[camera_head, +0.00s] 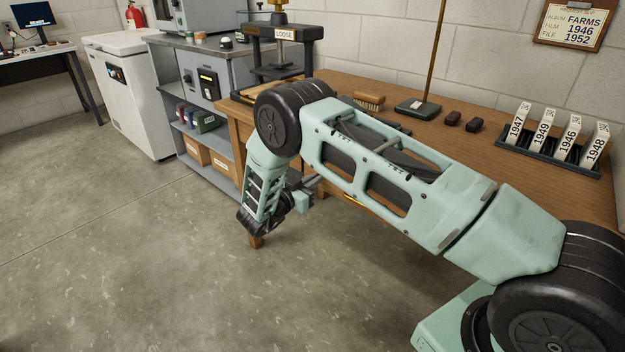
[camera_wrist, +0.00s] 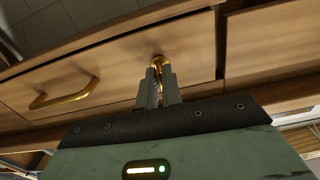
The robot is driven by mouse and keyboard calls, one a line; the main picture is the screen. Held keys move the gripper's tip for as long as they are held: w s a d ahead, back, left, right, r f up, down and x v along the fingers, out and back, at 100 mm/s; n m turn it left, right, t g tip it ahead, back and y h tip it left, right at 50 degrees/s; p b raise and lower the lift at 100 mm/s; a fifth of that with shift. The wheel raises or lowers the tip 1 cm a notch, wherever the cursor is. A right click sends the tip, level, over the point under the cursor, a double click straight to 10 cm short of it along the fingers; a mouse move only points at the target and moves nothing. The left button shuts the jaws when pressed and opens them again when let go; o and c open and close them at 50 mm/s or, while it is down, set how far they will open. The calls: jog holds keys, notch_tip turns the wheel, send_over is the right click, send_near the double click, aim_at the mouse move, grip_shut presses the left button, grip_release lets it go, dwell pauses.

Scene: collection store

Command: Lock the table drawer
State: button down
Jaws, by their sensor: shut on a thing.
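The wooden table drawer (camera_wrist: 120,65) fills the upper part of the wrist view, with a brass bar handle (camera_wrist: 65,93) to the left. Its front looks about flush with the table frame. A round brass lock piece (camera_wrist: 160,61) sits on the drawer front. My gripper (camera_wrist: 158,84) is shut on a small brass piece at this lock, probably the key; the fingers hide most of it, and I cannot tell how far it is inserted or turned. In the head view my gripper (camera_head: 302,197) is at the table's front, and my arm hides most of the drawer.
The wooden table (camera_head: 470,150) carries a press (camera_head: 285,50) marked LOOSE, a brush (camera_head: 369,101), a stand base (camera_head: 418,108), small dark blocks and a rack of year-labelled boxes (camera_head: 548,150). A grey shelf cabinet (camera_head: 200,100) stands to the left. The floor in front is clear.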

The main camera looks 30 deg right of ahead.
jog(key=shift+n, duration=0.4)
jog(key=c, duration=1.6)
grip_release()
jog(key=shift+c, duration=0.2)
jog(key=v, duration=1.7)
jog(key=shift+s+a, duration=0.15)
jog(key=shift+f, duration=0.1)
